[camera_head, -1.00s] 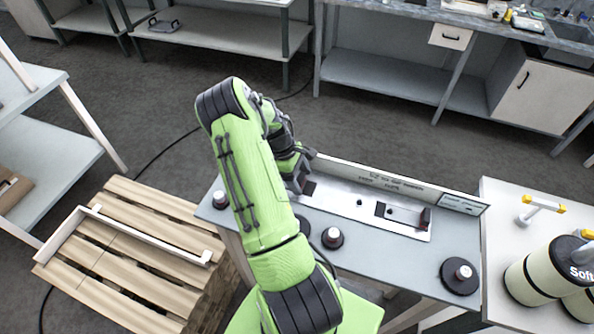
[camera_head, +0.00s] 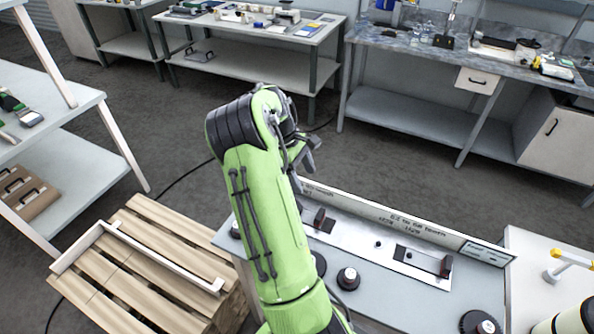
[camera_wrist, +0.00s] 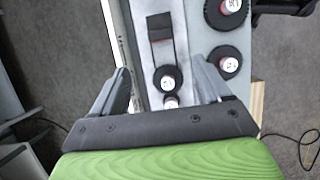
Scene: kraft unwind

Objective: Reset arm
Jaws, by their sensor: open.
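My green arm rises through the middle of the head view, with my gripper (camera_head: 304,150) at its far end, above the back edge of the grey work table (camera_head: 385,300). In the wrist view my gripper (camera_wrist: 160,88) has its two grey fingers spread wide, with nothing held between them. Below the fingers, the table shows a metal plate with a dark slot (camera_wrist: 161,40) and several black round bases with pale tops, such as one at the upper right (camera_wrist: 226,12). My arm hides part of the table in the head view.
A white table (camera_head: 540,250) with a cream cylinder (camera_head: 572,322) is at the right. Benches with tools (camera_head: 250,22) line the back. The floor (camera_head: 400,170) between is clear.

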